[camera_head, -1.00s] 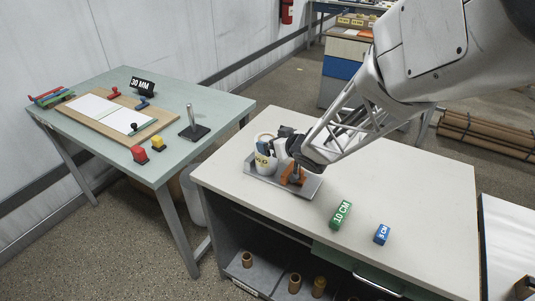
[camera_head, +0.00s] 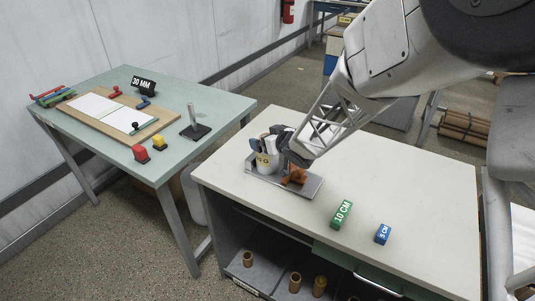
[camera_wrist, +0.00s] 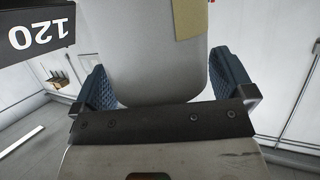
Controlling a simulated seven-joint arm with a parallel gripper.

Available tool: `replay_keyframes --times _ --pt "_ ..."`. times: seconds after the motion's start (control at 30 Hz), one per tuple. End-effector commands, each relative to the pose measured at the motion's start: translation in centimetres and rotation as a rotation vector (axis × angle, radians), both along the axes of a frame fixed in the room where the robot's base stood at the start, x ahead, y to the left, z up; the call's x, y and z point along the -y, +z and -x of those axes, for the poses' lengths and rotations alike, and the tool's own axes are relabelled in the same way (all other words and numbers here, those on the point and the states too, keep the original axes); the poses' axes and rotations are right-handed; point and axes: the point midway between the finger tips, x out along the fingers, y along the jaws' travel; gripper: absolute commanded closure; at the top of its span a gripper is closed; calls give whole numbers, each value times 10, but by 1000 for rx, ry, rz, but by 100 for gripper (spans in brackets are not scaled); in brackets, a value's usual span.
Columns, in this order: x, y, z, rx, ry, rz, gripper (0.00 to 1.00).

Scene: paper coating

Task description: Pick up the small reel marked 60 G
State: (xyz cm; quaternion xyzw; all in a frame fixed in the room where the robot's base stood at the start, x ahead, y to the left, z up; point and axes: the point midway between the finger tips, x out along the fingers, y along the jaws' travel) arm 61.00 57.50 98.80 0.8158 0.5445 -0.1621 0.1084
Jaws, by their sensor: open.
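No marking that reads fully as 60 G can be made out. In the head view, a white cylinder (camera_head: 265,165) with a yellowish label ending in G stands on a grey tray (camera_head: 314,187) at the table's left end. The label's first characters are too small to read. My gripper (camera_head: 284,146) is open beside the cylinder's upper right. Its tips are hard to make out there. In the wrist view, my gripper's blue fingers (camera_wrist: 164,88) stand wide apart, with a rounded grey thing (camera_wrist: 152,60) bearing a tan patch between them. I cannot tell whether they touch it.
An orange piece (camera_head: 296,176) is on the tray. Green 10 CM (camera_head: 341,214) and blue 5 CM (camera_head: 383,234) blocks lie right of it. A black 120 sign (camera_wrist: 38,32) shows upside down in the wrist view. The table's right half is mostly bare.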

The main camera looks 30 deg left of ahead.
Motion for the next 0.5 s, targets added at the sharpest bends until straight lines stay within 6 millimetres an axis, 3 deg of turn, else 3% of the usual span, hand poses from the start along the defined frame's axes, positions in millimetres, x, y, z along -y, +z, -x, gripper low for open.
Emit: replay_keyframes --times 0.33,0.5 --pt "0 0 0 0 0 0 0" --pt "0 0 0 0 0 0 26"
